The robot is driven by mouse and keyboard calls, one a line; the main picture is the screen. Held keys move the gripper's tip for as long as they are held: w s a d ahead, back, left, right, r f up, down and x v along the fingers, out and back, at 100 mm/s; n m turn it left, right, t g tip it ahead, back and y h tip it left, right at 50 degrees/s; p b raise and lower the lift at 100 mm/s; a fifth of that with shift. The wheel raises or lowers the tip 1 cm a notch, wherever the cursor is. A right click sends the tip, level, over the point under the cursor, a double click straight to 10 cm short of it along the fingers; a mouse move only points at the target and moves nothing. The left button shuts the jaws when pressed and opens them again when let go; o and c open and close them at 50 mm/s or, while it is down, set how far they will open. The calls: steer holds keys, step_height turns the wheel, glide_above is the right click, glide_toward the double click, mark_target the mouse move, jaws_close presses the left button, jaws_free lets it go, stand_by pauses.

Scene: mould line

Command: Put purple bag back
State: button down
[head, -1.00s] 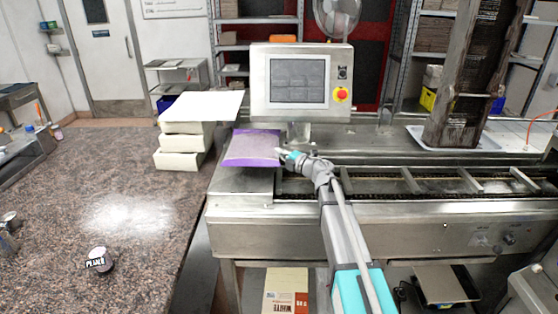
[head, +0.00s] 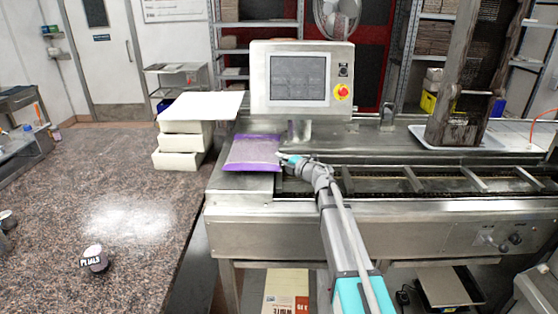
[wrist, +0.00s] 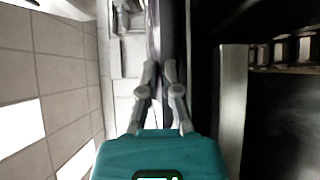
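The purple bag (head: 252,152) is a flat pack with purple edges and a paler middle. In the head view it is over the left end of the steel machine, below the screen. My gripper (head: 283,158) is at the bag's right edge. In the wrist view my gripper (wrist: 161,68) has its two fingers close together on the bag (wrist: 168,30), which shows nearly edge-on as a thin dark purple strip. I cannot tell whether the bag touches the steel under it.
The screen (head: 298,78) with its red button stands behind the bag. A stack of white blocks (head: 182,148) stands to the left on the granite counter (head: 100,190). The machine's slatted channel (head: 410,180) runs right.

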steer(key=shift+f, duration=0.2)
steer(key=c, duration=1.1)
jaws_free()
steer(key=shift+r, duration=0.25)
steer(key=v, duration=1.2)
steer(key=shift+s, duration=0.1)
